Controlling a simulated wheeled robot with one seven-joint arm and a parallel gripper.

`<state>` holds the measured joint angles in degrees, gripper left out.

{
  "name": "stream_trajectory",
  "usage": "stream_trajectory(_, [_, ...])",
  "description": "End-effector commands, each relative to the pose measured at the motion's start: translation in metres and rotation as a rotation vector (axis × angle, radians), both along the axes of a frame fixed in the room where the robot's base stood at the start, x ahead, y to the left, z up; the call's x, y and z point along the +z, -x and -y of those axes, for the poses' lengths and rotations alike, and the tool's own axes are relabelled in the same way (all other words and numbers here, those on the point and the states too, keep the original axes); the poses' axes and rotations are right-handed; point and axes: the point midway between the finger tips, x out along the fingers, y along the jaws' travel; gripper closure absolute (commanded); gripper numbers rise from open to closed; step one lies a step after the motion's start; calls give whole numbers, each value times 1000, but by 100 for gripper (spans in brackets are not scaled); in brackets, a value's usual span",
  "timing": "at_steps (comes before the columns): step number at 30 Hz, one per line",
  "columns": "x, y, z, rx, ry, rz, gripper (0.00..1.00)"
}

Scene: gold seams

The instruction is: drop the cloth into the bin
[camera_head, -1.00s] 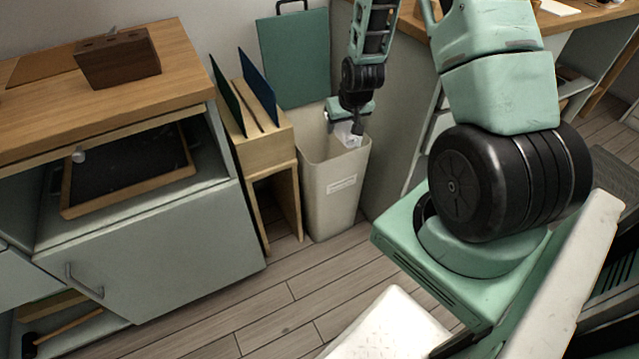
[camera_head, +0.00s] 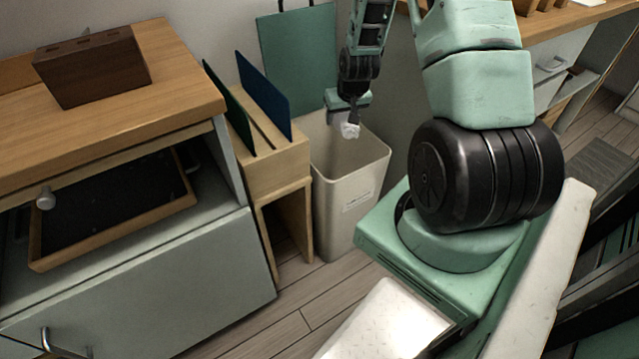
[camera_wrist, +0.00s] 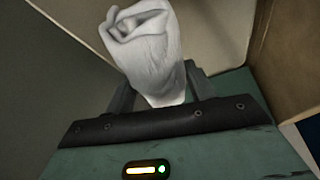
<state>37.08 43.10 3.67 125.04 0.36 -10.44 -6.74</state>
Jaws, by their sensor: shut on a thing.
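The cloth (camera_wrist: 150,55) is white and bunched up. In the wrist view it sticks out from my gripper (camera_wrist: 157,88), which is shut on it. In the head view the cloth (camera_head: 350,131) is small and hangs under my gripper (camera_head: 345,118). The bin (camera_head: 352,195) is a tall, pale grey, open-topped container with a label on its front. My gripper and the cloth are over the bin's opening, near its rear rim as seen from the head. The bin's inside bottom is hidden in the head view.
A wooden stand (camera_head: 277,160) holding dark upright panels is left of the bin. A green board (camera_head: 297,60) leans on the wall behind. A cabinet (camera_head: 150,290) with an open tray compartment fills the left. A wooden block (camera_head: 92,68) sits on its counter.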

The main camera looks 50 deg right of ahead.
Motion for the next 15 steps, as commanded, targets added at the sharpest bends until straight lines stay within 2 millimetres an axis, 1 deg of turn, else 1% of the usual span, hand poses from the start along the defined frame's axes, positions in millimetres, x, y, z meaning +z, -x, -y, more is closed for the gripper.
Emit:
stream_trajectory(5, [-5,0,0,0,0,0,67])
stream_trajectory(8, [-12,0,0,0,0,0,67])
stream_trajectory(15, [-40,0,0,0,0,0,67])
